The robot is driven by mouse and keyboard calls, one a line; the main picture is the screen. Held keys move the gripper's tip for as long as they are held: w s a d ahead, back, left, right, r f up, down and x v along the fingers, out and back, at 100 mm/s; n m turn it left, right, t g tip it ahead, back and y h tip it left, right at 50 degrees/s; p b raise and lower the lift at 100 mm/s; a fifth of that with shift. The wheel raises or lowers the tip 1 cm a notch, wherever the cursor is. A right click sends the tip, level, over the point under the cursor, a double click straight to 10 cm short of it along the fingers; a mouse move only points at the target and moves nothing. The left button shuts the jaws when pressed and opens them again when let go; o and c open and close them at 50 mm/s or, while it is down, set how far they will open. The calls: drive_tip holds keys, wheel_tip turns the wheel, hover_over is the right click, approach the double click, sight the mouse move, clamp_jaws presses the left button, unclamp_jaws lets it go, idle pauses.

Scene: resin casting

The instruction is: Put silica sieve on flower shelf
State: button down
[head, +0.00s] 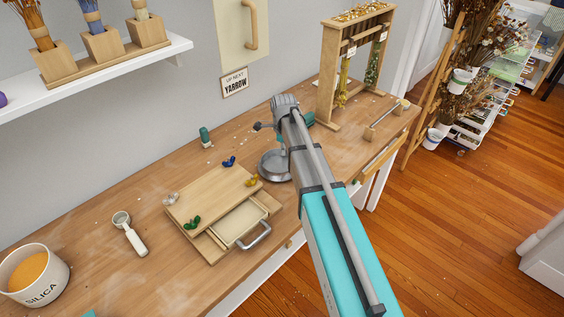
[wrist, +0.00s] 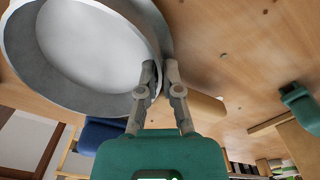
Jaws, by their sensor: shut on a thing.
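The silica sieve (head: 274,166) is a round grey metal pan at the middle of the head view, just left of my arm. In the wrist view the sieve (wrist: 150,35) fills the upper left, with a pale mesh inside its grey rim. My gripper (wrist: 160,78) is shut at the sieve's edge; a tan handle-like piece shows beyond the fingers. My arm hides the gripper in the head view, and I cannot tell whether the sieve touches the bench. A white wall shelf (head: 120,78) at upper left, likely the flower shelf, holds wooden blocks with dried flower bunches.
A wooden press with a drawer (head: 240,222), a scoop (head: 130,235) and a silica tub (head: 38,290) stand on the bench (head: 90,240). A wooden rack (head: 328,75) with hanging flowers stands at the back right. The white shelf's right end looks free.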

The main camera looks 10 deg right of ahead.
drive_tip(key=shift+r, duration=0.15)
wheel_tip(320, 180, up, 10)
drive_tip(key=p, duration=1)
drive_tip(key=shift+m, duration=0.4)
idle(1.8)
wheel_tip(320, 180, down, 6)
drive_tip(key=b, duration=0.6)
drive_tip(key=shift+f, duration=0.2)
idle(0.4)
drive_tip(key=shift+f+b, duration=1.85)
drive_tip(key=shift+b, duration=0.05)
drive_tip(key=shift+f, duration=0.1)
